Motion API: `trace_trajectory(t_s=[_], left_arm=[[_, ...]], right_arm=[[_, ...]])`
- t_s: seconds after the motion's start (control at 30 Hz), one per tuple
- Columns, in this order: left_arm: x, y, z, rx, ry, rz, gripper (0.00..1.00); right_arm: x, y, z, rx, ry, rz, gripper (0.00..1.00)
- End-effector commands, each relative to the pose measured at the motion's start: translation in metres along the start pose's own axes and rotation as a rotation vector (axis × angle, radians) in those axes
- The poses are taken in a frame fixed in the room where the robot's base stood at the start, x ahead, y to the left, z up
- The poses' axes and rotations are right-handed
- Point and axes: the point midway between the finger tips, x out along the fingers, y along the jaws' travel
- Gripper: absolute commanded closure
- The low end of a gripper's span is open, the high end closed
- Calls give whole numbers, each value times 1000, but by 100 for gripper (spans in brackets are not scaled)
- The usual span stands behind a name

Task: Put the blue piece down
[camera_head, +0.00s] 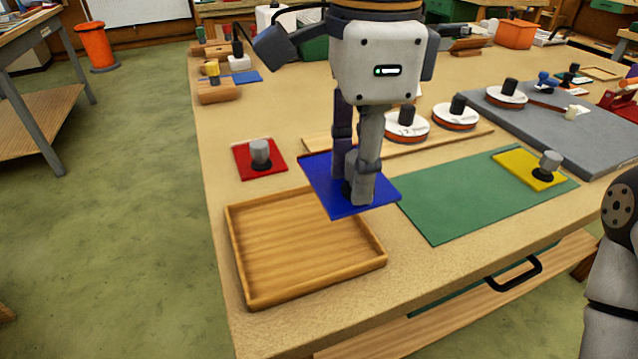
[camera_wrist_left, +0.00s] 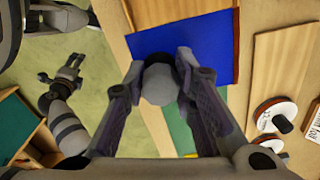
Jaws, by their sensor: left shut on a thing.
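My left gripper (camera_head: 360,190) is shut on the grey knob (camera_wrist_left: 158,86) of the blue piece (camera_head: 321,186), a flat square plate. The blue piece also shows in the left wrist view (camera_wrist_left: 207,45), beyond the fingers. In the head view it overlaps the back right corner of the wooden tray (camera_head: 239,262) and reaches the left end of the green mat (camera_head: 445,205). It looks held above the table, but its height is hard to judge. My right gripper (camera_wrist_left: 68,70) shows small in the left wrist view; its jaw opening is unclear.
The wooden tray's visible floor is empty. A red piece (camera_head: 242,163) with a grey knob lies behind it. A yellow piece (camera_head: 520,172) lies at the green mat's right end. White-topped discs (camera_head: 455,119) and a grey board (camera_head: 560,125) are farther back.

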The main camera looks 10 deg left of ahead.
Motion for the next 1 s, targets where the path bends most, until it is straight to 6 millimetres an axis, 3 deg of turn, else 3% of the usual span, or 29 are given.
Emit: trace_trajectory(t_s=[0.03,0.2,0.37,0.5,0.9,0.93,1.0], left_arm=[[7,0,14,-1,2,-2,100],[44,-2,40,1,1,3,100],[64,-3,56,0,0,5,100],[89,-3,55,2,-2,4,100],[96,-4,54,1,0,2,100],[96,-4,54,1,0,2,69],[96,-4,54,1,0,3,55]], right_arm=[[-4,0,-3,0,14,-1,52],[-4,0,-3,0,13,-1,52],[-4,0,-3,0,14,-1,52],[-4,0,-3,0,15,-1,52],[-4,0,-3,0,15,-1,52],[-4,0,-3,0,15,-1,52],[-4,0,-3,0,15,-1,52]])
